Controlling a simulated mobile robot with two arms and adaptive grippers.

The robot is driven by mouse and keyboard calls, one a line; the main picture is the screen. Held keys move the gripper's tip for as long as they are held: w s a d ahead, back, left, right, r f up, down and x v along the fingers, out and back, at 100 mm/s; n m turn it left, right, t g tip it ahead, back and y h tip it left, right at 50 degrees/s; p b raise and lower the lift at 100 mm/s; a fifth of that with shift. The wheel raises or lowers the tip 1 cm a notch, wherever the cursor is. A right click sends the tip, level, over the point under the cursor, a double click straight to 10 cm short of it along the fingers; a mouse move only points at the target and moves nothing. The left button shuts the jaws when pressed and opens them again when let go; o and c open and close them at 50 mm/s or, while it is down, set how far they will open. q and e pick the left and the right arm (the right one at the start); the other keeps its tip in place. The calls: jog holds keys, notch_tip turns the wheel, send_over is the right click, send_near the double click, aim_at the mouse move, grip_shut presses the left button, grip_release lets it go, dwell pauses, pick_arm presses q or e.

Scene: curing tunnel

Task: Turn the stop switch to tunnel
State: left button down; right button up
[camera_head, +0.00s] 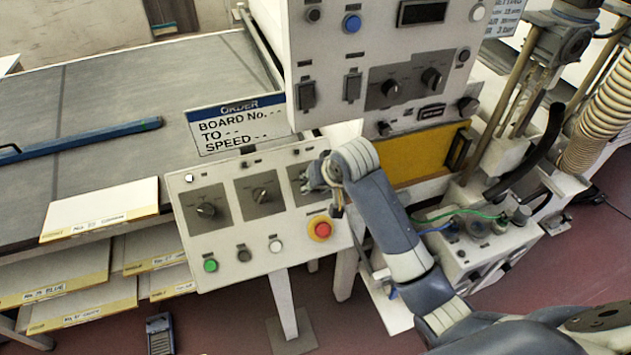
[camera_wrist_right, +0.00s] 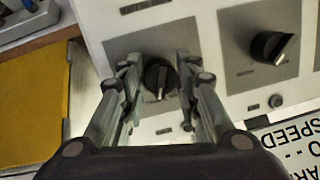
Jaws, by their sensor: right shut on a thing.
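The low sloping panel (camera_head: 180,262) carries a row of black rotary switches on grey plates; their labels are too small to read, so I cannot tell which is named stop. My right gripper (camera_head: 313,178) is at the rightmost one and largely hides it in the head view. In the right wrist view, my right gripper (camera_wrist_right: 157,78) has a finger on each side of this black switch (camera_wrist_right: 160,84) and is shut on it. Its white mark points towards the bottom of that view. The middle switch (camera_head: 261,194) and left switch (camera_head: 206,210) are free. My left gripper is out of view.
A red button (camera_head: 322,229) on a yellow base sits just below the gripper. A green button (camera_head: 210,265) and a white button (camera_head: 275,246) line the lower edge. An order sign (camera_head: 237,128) stands behind, and an upper control panel (camera_head: 380,45) rises above.

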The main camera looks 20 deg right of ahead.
dwell(0.4)
jog(key=o, duration=1.1)
jog(key=shift+c, duration=0.2)
jog(key=v, duration=1.2)
